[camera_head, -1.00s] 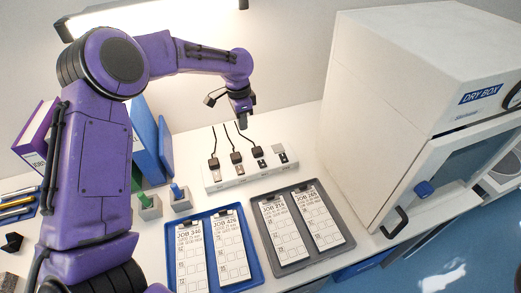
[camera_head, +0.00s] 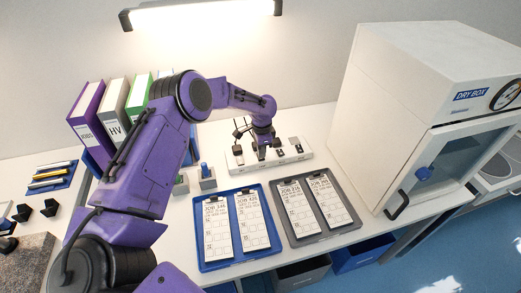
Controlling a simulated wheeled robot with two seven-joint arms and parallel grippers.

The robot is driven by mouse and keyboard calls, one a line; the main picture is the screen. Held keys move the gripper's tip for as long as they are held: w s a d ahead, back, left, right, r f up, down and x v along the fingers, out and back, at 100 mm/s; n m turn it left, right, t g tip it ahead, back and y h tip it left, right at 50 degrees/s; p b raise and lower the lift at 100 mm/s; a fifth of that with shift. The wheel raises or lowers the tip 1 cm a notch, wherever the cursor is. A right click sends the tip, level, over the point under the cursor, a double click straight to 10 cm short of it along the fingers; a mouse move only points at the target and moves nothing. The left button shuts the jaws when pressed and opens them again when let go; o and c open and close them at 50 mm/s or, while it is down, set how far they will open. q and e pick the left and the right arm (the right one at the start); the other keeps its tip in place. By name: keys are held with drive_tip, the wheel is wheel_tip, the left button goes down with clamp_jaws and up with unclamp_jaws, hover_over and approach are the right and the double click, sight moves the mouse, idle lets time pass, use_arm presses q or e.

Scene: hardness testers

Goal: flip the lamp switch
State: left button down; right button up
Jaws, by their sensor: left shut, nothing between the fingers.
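A wall lamp (camera_head: 205,14) is lit at the top of the head view. A white power strip (camera_head: 302,155) lies on the bench with several dark plugs and switches along it. One dark switch (camera_head: 297,147) shows near its right end. My left gripper (camera_head: 262,153) is shut and empty, pointing down over the middle of the strip. It hides part of the strip and the plugs there, and I cannot tell if it touches anything. Which switch belongs to the lamp is not clear. My right gripper is not in view.
A blue tray (camera_head: 204,265) and a grey tray (camera_head: 290,239) with job cards lie in front of the strip. A white dry box (camera_head: 385,95) stands at the right. Binders (camera_head: 88,115) stand at the left behind my arm. Small blocks (camera_head: 207,182) sit left of the strip.

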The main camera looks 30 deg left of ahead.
use_arm(q)
drive_tip(key=shift+w+f, duration=0.8)
drive_tip(key=shift+w, duration=0.05)
drive_tip(key=shift+s+d, duration=0.1)
drive_tip(key=shift+s, duration=0.2)
drive_tip(key=shift+s+a+r, duration=0.25)
drive_tip(key=shift+s+r, duration=0.25)
drive_tip(key=shift+s, duration=0.35)
drive_tip(key=shift+a, duration=0.1)
drive_tip(key=shift+w+a+f, duration=0.2)
drive_tip(key=shift+w+f, duration=0.2)
drive_tip(key=shift+w, duration=0.25)
drive_tip(key=shift+w+a+b, duration=0.1)
drive_tip(key=shift+w+b, duration=0.1)
drive_tip(key=shift+b, duration=0.15)
drive_tip(key=shift+a+r, duration=0.1)
drive_tip(key=shift+r, duration=0.1)
drive_tip(key=shift+a+r, duration=0.1)
drive_tip(key=shift+r, duration=0.1)
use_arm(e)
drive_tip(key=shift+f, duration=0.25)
